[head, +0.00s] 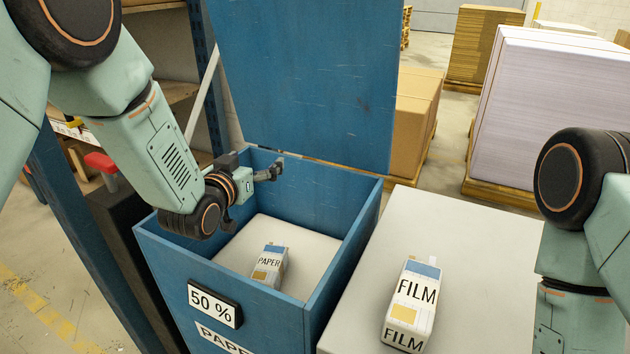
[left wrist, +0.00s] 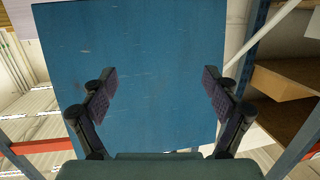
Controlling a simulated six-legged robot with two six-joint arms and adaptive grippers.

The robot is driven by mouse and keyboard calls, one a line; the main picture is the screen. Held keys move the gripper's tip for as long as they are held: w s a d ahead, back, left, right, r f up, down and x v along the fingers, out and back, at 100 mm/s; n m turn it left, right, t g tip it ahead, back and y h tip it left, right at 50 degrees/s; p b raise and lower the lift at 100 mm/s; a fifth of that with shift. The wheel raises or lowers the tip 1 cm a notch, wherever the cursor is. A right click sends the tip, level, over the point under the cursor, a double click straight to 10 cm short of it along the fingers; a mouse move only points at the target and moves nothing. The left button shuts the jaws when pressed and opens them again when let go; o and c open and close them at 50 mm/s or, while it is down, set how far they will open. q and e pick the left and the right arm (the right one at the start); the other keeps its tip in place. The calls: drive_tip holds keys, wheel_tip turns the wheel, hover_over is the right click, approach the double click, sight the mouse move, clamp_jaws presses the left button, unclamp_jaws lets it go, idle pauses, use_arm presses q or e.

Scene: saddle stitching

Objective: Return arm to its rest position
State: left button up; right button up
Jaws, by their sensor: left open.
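My left gripper (head: 272,170) is over the open blue bin (head: 345,250), near the level of its rim and toward its back. In the left wrist view its two dark fingers (left wrist: 160,95) stand wide apart with nothing between them. They face the blue raised lid (left wrist: 150,70).
The raised lid (head: 305,70) stands upright behind the bin. A 50 % sign (head: 214,304) is on the bin's front. A blue rack post (head: 205,75) and shelves are close on the left. Wrapped stacks (head: 545,110) on pallets stand behind the grey top (head: 480,250).

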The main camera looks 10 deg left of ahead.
use_arm(q)
wheel_tip(320, 180, down, 4)
drive_tip(key=p, duration=0.3)
drive_tip(key=shift+f, duration=0.15)
idle(0.4)
idle(0.4)
